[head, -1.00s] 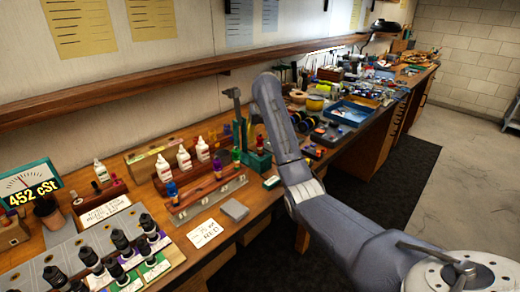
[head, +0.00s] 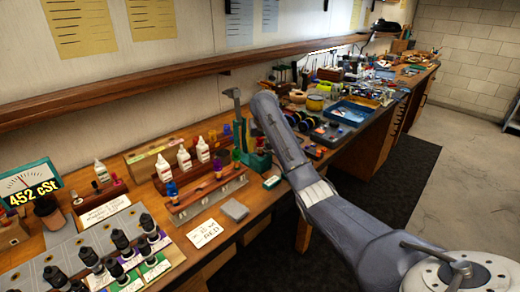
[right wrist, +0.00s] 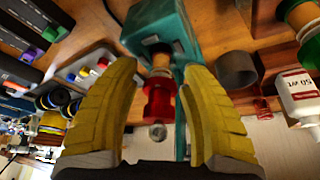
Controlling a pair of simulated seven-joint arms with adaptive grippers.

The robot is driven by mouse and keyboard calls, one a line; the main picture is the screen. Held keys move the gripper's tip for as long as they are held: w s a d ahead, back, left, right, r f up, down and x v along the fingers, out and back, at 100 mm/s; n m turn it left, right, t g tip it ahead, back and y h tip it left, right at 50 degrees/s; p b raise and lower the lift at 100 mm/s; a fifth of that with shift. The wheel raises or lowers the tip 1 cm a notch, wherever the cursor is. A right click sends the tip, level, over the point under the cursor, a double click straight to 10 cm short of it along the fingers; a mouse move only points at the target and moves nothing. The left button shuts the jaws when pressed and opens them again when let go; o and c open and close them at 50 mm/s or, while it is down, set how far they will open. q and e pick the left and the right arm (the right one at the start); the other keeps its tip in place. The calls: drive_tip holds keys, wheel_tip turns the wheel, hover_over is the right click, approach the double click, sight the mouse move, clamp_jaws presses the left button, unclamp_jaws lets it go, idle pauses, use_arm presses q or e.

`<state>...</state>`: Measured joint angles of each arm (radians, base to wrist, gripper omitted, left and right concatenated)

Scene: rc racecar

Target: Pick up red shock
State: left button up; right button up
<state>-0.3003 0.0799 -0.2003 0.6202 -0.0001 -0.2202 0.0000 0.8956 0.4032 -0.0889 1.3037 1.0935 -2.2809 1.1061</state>
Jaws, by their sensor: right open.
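The red shock (right wrist: 158,102) shows in the right wrist view, with a round silver end toward the camera. It stands at a teal vise-like holder (right wrist: 178,22), whose jaws show around its far end. My right gripper (right wrist: 162,70) has yellow ridged fingers, open, one on each side of the shock. Gaps show between the fingers and the shock, so it is not gripped. In the head view the teal holder (head: 257,163) stands on the bench beside my right arm, with a small red part (head: 260,143) above it. My left gripper is not in view.
A wooden rack (head: 208,190) with coloured shocks stands left of the holder, with white bottles (head: 184,158) behind. A grey cylinder (right wrist: 236,70) and a white bottle (right wrist: 299,95) are close to the right finger in the wrist view. Tools crowd the bench beyond.

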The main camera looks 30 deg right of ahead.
drive_tip(key=shift+w+d+f, duration=0.1)
drive_tip(key=shift+w+f, duration=0.05)
drive_tip(key=shift+f, duration=0.25)
